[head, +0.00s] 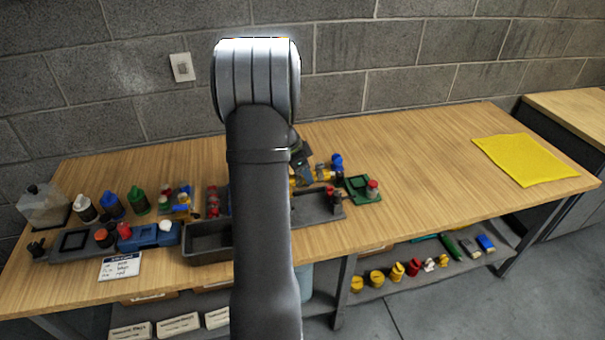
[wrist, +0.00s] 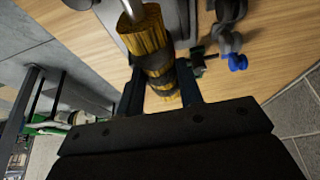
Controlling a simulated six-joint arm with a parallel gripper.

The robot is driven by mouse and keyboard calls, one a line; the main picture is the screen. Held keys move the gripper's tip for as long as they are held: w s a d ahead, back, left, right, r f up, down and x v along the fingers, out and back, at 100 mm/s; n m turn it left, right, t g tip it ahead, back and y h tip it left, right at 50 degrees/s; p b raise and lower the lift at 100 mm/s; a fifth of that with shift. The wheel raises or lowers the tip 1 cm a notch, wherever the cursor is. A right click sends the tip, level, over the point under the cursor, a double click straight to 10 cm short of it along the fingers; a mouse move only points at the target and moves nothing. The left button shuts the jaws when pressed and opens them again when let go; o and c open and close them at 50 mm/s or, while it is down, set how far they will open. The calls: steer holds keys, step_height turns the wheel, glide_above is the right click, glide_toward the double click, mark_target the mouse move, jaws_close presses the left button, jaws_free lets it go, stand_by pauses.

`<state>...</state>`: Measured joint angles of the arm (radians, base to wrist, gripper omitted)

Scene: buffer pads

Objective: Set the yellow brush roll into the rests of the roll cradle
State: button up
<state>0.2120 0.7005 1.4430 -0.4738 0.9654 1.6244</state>
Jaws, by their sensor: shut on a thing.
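The yellow brush roll (wrist: 153,40) has dark bands and a bare metal shaft end at the top of the wrist view. My gripper (wrist: 160,78) is shut on the roll, with one finger on each side. In the head view my arm hides most of the gripper, and only a little yellow of the roll (head: 293,181) shows beside it. Grey curved rests with a blue knob (wrist: 237,62), which look like the roll cradle (wrist: 229,42), stand right of the roll in the wrist view. The roll appears apart from these rests.
A grey tray (head: 318,208) and a green tray (head: 357,194) with a red-topped part lie near the table's front edge. Bottles (head: 137,201) and a dark bin (head: 207,250) stand left. A yellow cloth (head: 525,158) lies far right. The table between is clear.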

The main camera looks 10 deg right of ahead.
steer(key=shift+f, duration=2.75)
steer(key=shift+f, duration=1.05)
steer(key=o, duration=1.1)
steer(key=v, duration=1.7)
steer(key=shift+a+r, duration=0.1)
steer(key=shift+r, duration=0.1)
steer(key=shift+f, duration=0.1)
steer(key=x, duration=1.7)
steer(key=shift+f, duration=0.15)
